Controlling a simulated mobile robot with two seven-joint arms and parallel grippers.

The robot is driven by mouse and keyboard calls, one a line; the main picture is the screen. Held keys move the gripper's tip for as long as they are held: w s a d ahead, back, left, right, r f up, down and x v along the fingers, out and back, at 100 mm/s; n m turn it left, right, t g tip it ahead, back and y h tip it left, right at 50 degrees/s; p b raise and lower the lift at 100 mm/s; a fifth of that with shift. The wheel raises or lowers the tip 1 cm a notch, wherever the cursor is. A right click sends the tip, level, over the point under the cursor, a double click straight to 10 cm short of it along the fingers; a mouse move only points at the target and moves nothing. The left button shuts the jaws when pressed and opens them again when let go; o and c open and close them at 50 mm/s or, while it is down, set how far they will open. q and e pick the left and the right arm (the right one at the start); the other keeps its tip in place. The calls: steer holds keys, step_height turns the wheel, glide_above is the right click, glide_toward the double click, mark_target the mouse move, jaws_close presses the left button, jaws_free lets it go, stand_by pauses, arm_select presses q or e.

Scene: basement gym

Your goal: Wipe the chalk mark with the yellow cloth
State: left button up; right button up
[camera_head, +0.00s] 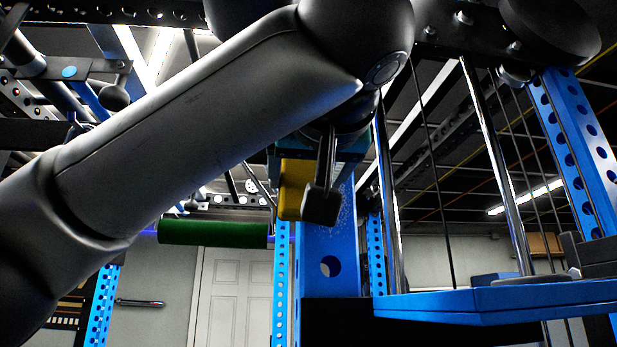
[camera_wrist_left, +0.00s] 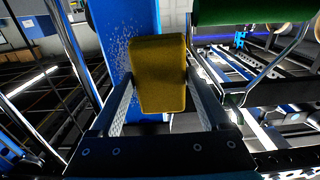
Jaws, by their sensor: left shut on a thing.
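The yellow cloth (camera_head: 292,190) is a thick block held in my left gripper (camera_head: 318,195). In the left wrist view the cloth (camera_wrist_left: 160,75) sits between the two fingers, which are shut on it. The chalk mark (camera_head: 346,213) is a patch of white speckles on a blue upright post (camera_head: 330,250). In the left wrist view the chalk mark (camera_wrist_left: 117,62) shows to the left of the cloth, and the cloth overlaps the post. I cannot tell whether the cloth touches it. Part of the mark may be hidden behind cloth and gripper. My right gripper is not in view.
A green roller (camera_head: 212,233) sticks out left of the post. A blue ledge (camera_head: 500,300) lies to the lower right, with metal guide rods (camera_head: 497,165) and cables above it. A white door (camera_head: 235,297) stands far behind. My left arm crosses the upper left.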

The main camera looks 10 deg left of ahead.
mark_target(344, 208)
arm_select(q)
steer(key=shift+w+d+f, duration=0.1)
steer(key=shift+w+d, duration=0.05)
steer(key=shift+d, duration=0.1)
steer(key=shift+w+d+p, duration=0.25)
steer(key=shift+w+d, duration=0.05)
steer(key=shift+d, duration=0.7)
steer(key=shift+w+d+p, duration=0.2)
steer(key=shift+w+d, duration=0.15)
steer(key=shift+d, duration=0.65)
steer(key=shift+w+d+p, duration=0.25)
steer(key=shift+w+d, duration=0.05)
steer(key=shift+d, duration=0.7)
steer(key=shift+f+b, duration=1.15)
steer(key=shift+b, duration=0.1)
steer(key=shift+s+a+b, duration=0.2)
steer(key=shift+a+b, duration=0.5)
steer(key=a+b, duration=0.1)
steer(key=s+a+b, duration=0.1)
steer(key=a, duration=0.1)
steer(key=a+b, duration=0.1)
steer(key=a, duration=0.1)
steer(key=shift+s+a+r, duration=0.1)
steer(key=shift+s+r, duration=0.05)
steer(key=shift+s, duration=0.2)
